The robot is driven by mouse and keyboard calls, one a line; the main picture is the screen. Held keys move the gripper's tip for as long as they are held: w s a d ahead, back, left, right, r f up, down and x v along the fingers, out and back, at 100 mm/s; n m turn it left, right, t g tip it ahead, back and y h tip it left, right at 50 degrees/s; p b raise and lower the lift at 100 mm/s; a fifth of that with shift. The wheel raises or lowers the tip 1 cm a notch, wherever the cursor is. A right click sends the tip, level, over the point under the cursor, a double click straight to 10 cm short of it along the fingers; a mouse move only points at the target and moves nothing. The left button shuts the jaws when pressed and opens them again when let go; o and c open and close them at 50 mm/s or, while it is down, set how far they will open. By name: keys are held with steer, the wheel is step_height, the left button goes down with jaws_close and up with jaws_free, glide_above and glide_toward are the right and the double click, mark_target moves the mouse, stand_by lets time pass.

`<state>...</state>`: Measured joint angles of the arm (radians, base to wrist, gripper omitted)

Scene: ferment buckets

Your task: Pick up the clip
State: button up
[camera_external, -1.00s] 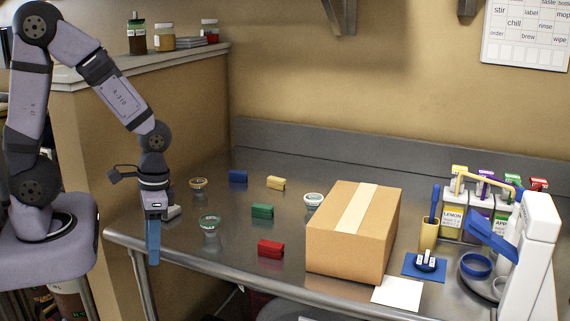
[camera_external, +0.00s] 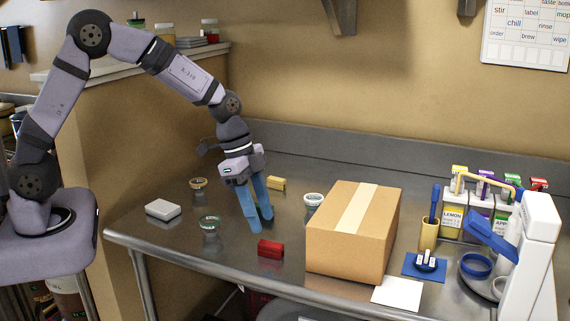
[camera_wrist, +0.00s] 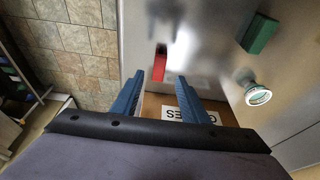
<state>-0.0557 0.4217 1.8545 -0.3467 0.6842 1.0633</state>
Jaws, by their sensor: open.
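Small coloured blocks lie on the steel table; I cannot tell for sure which is the clip. A red block (camera_external: 270,249) is near the front and shows in the wrist view (camera_wrist: 160,63) just beyond the fingertips. A yellow block (camera_external: 277,183) lies farther back. A green block shows in the wrist view (camera_wrist: 259,34) at the upper right and is mostly hidden behind my fingers in the external view. My gripper (camera_external: 261,224) is open and empty, its blue fingers pointing down above the table, behind and left of the red block.
A cardboard box (camera_external: 346,240) stands right of the red block. Small lidded jars (camera_external: 209,224) (camera_external: 198,183) (camera_external: 314,200) stand around the blocks. A pale flat box (camera_external: 163,209) lies at the left. Bottles and a white dispenser (camera_external: 537,250) crowd the right end.

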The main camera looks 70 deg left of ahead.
mark_target(269, 243)
steer(key=shift+f, duration=0.15)
steer(key=shift+p+x, duration=1.65)
steer(key=shift+x, duration=1.9)
steer(key=shift+c, duration=0.6)
jaws_close()
